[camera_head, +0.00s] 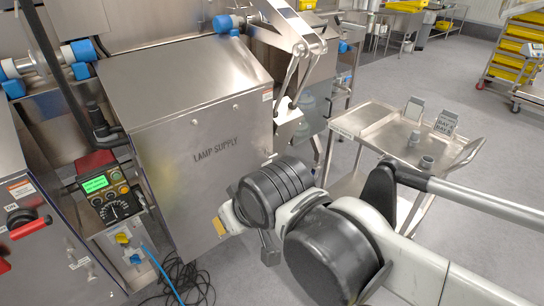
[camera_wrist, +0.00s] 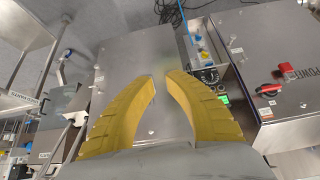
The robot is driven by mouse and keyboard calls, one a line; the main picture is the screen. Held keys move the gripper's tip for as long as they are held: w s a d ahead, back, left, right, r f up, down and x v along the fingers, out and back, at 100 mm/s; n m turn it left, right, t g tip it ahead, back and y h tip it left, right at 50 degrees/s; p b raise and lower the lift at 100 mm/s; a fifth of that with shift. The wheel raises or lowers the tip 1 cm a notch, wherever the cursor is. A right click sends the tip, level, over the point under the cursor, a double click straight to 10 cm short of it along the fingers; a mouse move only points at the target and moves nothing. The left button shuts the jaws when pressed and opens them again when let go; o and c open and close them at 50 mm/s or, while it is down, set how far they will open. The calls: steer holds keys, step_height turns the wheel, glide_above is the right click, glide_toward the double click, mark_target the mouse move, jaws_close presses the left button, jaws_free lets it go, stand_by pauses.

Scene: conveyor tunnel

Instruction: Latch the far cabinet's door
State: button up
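The steel cabinet marked LAMP SUPPLY (camera_head: 215,150) stands in the middle of the head view, farther off than the cabinet with the red handle (camera_head: 20,215) at the left edge. Its front door looks flat and closed, but I cannot tell whether it is latched. A small label or fitting (camera_head: 268,160) shows at its right edge. In the wrist view my gripper (camera_wrist: 160,78) has its two yellow fingers apart with nothing between them, facing the plain steel front (camera_wrist: 135,60). In the head view my arm hides most of the gripper and the cabinet's lower right.
A control box (camera_head: 105,195) with a green screen, knobs and a blue cable stands between the cabinets. Black cables (camera_head: 185,285) lie on the floor. A steel cart (camera_head: 370,125) with cartons stands at right. Open floor lies beyond it.

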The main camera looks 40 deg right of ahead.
steer(key=o, duration=0.5)
steer(key=shift+w+r, duration=0.15)
steer(key=shift+w, duration=0.1)
steer(key=o, duration=0.5)
steer(key=w+r+y, duration=0.1)
steer(key=w, duration=0.6)
steer(key=shift+w+d+r, duration=0.35)
steer(key=shift+w+r, duration=0.05)
steer(key=w+d+f+t+y, duration=0.1)
steer(key=w+d+f+t, duration=0.15)
steer(key=w+d, duration=0.75)
steer(key=w+d+f+t+y, duration=0.15)
steer(key=w+d+f, duration=0.3)
steer(key=w, duration=0.95)
steer(key=t+h+b, duration=0.3)
steer(key=t+b, duration=0.1)
steer(key=t, duration=0.3)
glide_toward(274, 156)
steer(key=w, duration=0.9)
steer(key=shift+w+a, duration=0.2)
steer(key=shift+w, duration=0.05)
steer(key=shift+w+r, duration=0.15)
steer(key=shift+w, duration=0.6)
